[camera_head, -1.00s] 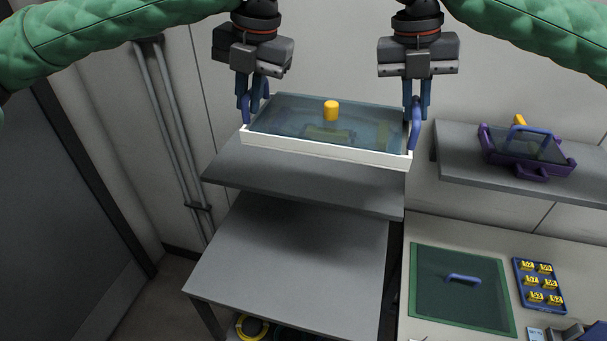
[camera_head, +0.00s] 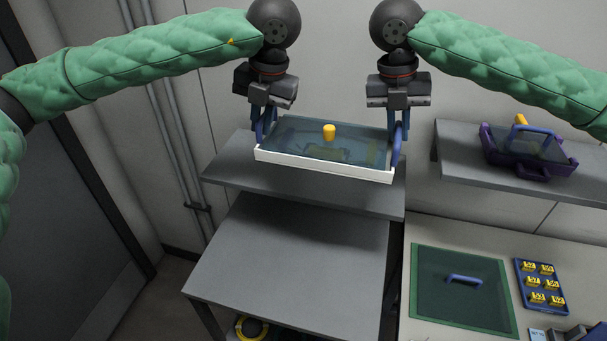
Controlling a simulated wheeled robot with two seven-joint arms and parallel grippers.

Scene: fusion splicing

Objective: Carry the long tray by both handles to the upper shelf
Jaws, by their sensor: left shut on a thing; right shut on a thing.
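The long tray (camera_head: 325,169) has a white front wall, a bluish see-through top and a yellow knob (camera_head: 329,132) standing in its middle. Its blue handles are at the left and right ends. My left gripper (camera_head: 265,128) is shut on the left handle. My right gripper (camera_head: 397,135) is shut on the right handle (camera_head: 398,150). The tray looks level and sits over the grey upper shelf (camera_head: 228,172). I cannot tell whether its underside touches the shelf.
A lower grey shelf (camera_head: 290,255) lies below. To the right, a wall shelf (camera_head: 455,160) holds a purple box (camera_head: 525,165). Below it, a bench has a green panel with a handle (camera_head: 462,295) and a blue tray of yellow blocks (camera_head: 540,285). A dark door is at left.

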